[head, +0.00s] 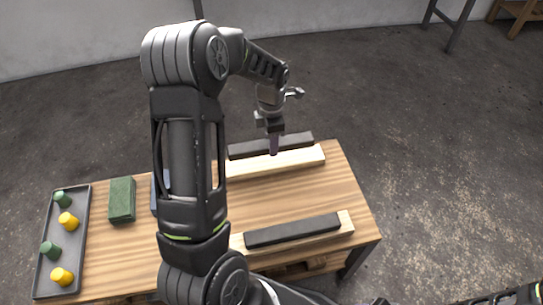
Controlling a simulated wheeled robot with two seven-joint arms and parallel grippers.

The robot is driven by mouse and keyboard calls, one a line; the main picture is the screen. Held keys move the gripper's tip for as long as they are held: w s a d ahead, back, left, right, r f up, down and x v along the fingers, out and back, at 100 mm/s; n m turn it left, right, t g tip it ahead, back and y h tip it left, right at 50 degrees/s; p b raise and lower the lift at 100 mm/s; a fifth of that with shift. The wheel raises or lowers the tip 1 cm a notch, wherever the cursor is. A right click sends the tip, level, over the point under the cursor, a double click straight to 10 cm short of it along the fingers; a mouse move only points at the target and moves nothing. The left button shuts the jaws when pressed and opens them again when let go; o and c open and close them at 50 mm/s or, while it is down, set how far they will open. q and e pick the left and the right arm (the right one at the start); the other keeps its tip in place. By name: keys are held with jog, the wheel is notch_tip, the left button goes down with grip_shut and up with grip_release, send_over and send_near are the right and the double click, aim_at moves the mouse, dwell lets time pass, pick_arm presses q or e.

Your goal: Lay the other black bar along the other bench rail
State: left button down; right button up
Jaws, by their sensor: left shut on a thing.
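One black bar (295,231) lies along the near pale wooden bench rail (347,226). The other black bar (240,151) is at the far pale rail (300,159), roughly parallel to it and showing just behind its top face. My left gripper (273,146) points down and is shut on this far bar near its middle. I cannot tell whether the bar rests on the rail or hangs slightly above it. My left arm hides the left ends of both rails. Part of my right arm shows at the bottom right; its gripper is out of the picture.
The wooden bench (300,195) is clear between the rails. At its left are a grey tray (45,240) with green and yellow pegs, a green block (122,200) and a blue thing (154,196) mostly hidden by my arm. Open floor lies behind and right.

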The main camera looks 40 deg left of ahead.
aim_at(271, 161)
pick_arm(q)
jog(key=shift+f, duration=0.95)
jog(key=shift+f+b, duration=0.6)
jog(key=shift+f, duration=1.25)
jog(key=shift+f, duration=0.15)
jog(key=c, duration=0.8)
grip_release()
jog(key=shift+c, duration=0.2)
